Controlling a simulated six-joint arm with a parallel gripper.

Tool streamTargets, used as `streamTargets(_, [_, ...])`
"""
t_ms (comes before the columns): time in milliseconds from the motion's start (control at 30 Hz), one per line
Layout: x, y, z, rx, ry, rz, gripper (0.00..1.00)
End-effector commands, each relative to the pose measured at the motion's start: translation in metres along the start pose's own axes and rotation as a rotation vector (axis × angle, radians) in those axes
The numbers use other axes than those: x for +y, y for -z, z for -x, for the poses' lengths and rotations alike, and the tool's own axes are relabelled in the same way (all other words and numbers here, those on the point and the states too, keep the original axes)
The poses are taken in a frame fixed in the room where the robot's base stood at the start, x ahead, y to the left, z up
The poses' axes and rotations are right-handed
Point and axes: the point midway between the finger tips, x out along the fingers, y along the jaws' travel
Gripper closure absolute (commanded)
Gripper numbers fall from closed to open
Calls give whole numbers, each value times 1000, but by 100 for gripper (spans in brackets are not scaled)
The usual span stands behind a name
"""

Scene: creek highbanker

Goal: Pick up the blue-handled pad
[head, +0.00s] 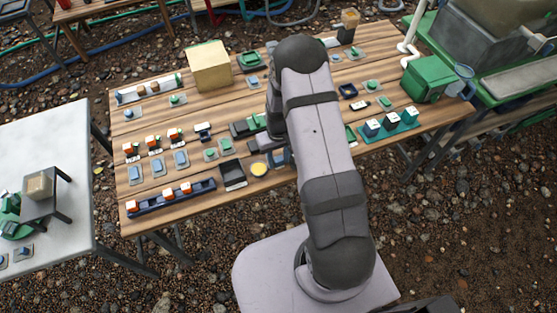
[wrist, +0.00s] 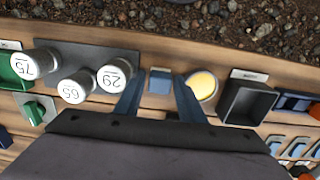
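A small blue block (wrist: 160,82), which looks like the blue-handled pad, sits on the wooden table between my fingertips in the wrist view. My gripper (wrist: 160,92) is open, with one finger on each side of it. A gap seems to show on both sides, but I cannot tell how far down the fingers reach. In the head view my gripper (head: 280,157) is low over the table's front middle, and my arm hides most of that spot.
A yellow disc (wrist: 203,84) lies close to the right finger, with a black tray (wrist: 246,101) beyond it. Several white-topped numbered cylinders (wrist: 115,76) stand close on the left. A green-handled piece (wrist: 37,110) lies farther left. Several blue pads (head: 159,168) lie at the table's left.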

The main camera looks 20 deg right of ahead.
Motion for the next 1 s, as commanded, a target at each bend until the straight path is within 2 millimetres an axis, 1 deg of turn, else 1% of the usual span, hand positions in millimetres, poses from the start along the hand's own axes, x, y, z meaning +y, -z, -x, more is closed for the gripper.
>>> streamTargets(133, [0, 0, -5, 1, 0, 0, 64])
streamTargets(333, [0, 0, -6, 1, 0, 0, 64])
streamTargets(367, [0, 0, -6, 1, 0, 0, 66])
streamTargets(400, [0, 0, -6, 1, 0, 0, 76])
streamTargets(467, [0, 0, -6, 1, 0, 0, 90])
streamTargets(500, [0, 0, -6, 1, 0, 0, 95])
streamTargets(833, [0, 0, -5, 1, 0, 0, 95])
streamTargets(1000, [0, 0, 0, 1, 0, 0, 95])
